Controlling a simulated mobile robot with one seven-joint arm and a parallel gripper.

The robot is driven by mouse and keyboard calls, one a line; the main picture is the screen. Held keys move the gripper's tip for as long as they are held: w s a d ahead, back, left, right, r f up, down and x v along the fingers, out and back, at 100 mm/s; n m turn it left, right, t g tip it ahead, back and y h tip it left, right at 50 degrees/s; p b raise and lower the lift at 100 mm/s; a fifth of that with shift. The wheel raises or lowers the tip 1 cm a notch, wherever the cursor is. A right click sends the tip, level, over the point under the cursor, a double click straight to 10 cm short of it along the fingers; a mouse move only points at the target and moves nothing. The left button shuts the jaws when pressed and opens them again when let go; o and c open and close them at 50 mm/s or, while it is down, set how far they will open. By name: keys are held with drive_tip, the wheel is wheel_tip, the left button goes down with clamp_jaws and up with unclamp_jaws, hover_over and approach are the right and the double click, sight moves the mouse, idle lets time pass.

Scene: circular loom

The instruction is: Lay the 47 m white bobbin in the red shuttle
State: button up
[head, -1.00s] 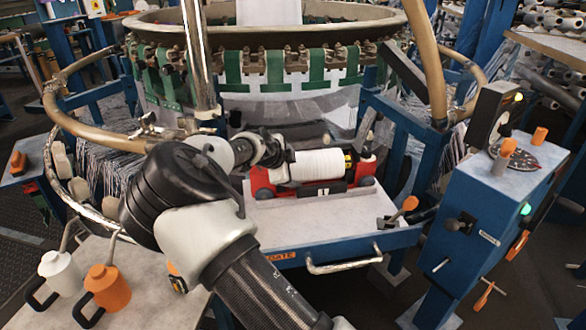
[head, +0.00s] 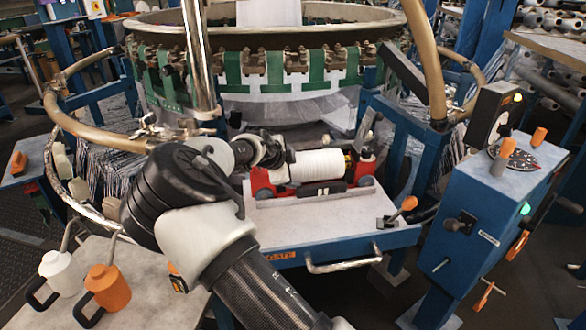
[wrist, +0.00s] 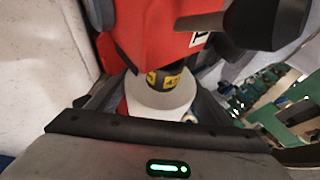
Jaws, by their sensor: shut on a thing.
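The white bobbin (head: 318,165) lies lengthwise between the two ends of the red shuttle (head: 365,171) in the head view. My gripper (head: 288,165) is at the bobbin's left end and shut on it. In the wrist view, the white bobbin (wrist: 160,98) sits between my gripper's fingers (wrist: 158,108), with a dark end and a yellow band whose number is only partly readable. The red shuttle body (wrist: 150,35) is just beyond it. I cannot tell whether the bobbin rests fully on the shuttle's bed.
The shuttle stands on a pale tray (head: 330,217) in front of the loom ring (head: 290,35). A lever with an orange knob (head: 408,203) is at the tray's right. A blue control box (head: 490,210) stands further right. White (head: 60,272) and orange (head: 107,288) cans stand at lower left.

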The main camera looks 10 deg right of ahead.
drive_tip(key=o, duration=1.9)
drive_tip(key=shift+s+d+f, duration=0.1)
drive_tip(key=shift+s+f, duration=0.1)
drive_tip(key=shift+f, duration=0.25)
drive_tip(key=shift+s+d+f, duration=0.1)
drive_tip(key=shift+s+f, duration=0.05)
drive_tip(key=shift+f, duration=0.3)
drive_tip(key=shift+s+f, duration=0.1)
drive_tip(key=shift+s+a+r+p, duration=0.3)
drive_tip(key=shift+a+r+p, duration=0.05)
drive_tip(key=shift+a+r, duration=0.15)
drive_tip(key=p+v, duration=0.1)
drive_tip(key=v, duration=0.4)
drive_tip(key=w+r+p+v, duration=0.1)
drive_tip(key=p+v, duration=0.1)
drive_tip(key=v, duration=0.4)
drive_tip(key=p+v, duration=0.1)
drive_tip(key=v, duration=0.5)
drive_tip(key=shift+w+d+r, duration=0.2)
drive_tip(key=shift+d+r, duration=0.1)
drive_tip(key=shift+r, duration=0.05)
